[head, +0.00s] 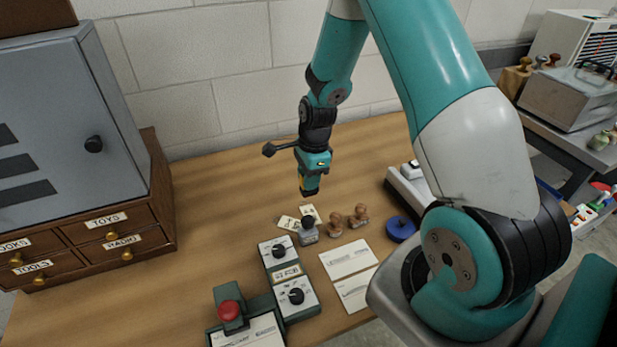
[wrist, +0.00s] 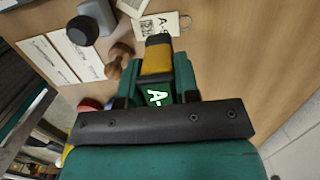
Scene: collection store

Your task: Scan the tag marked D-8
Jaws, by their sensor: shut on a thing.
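My gripper (head: 313,172) is shut on a yellow and dark handheld scanner (head: 309,186), above the desk and pointing down. In the wrist view the scanner (wrist: 158,58) sits between the jaws, and its green display shows "A-", with the rest hidden. A pale tag (wrist: 165,27) beyond the scanner's tip starts with "A-"; its last character is unclear. Another pale tag (wrist: 132,6) lies beside it, cut by the frame edge. In the head view two small tags (head: 289,223) (head: 308,212) lie below the gripper. I cannot read D-8 on any tag.
A dark-knobbed stamp (head: 308,235) and two wooden stamps (head: 334,225) (head: 359,215) stand close to the tags. A dial box (head: 296,297), red-button device (head: 229,311), printed cards (head: 347,259) and blue disc (head: 401,229) are nearer. A grey cabinet (head: 60,110) stands left. The back desk is clear.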

